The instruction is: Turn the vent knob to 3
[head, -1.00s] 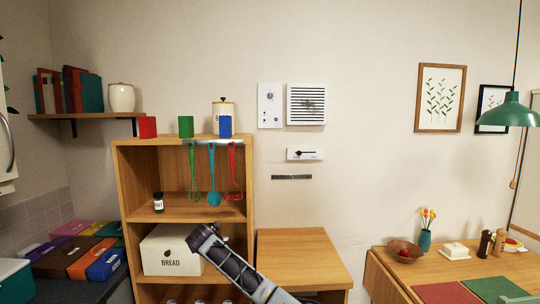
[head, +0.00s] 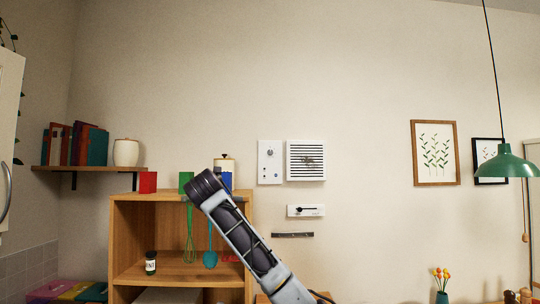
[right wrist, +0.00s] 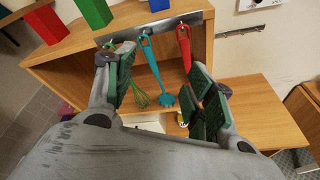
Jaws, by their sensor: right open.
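A white control panel (head: 270,162) with a small round knob (head: 270,153) is on the wall. It is left of a white vent grille (head: 306,160). The knob's setting is too small to read. My right arm rises from the bottom of the head view to in front of the bookcase top, left of and lower than the panel. Its gripper fingers do not show clearly there. In the right wrist view my right gripper (right wrist: 163,75) is open and empty, its fingers spread in front of the hanging utensils. My left gripper is not in view.
A wooden bookcase (head: 121,240) holds red (head: 148,182), green (head: 186,182) and blue blocks on top. A green whisk (head: 190,243) and a teal utensil (head: 210,258) hang below. A slider panel (head: 306,211) and dark strip (head: 292,235) are under the vent.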

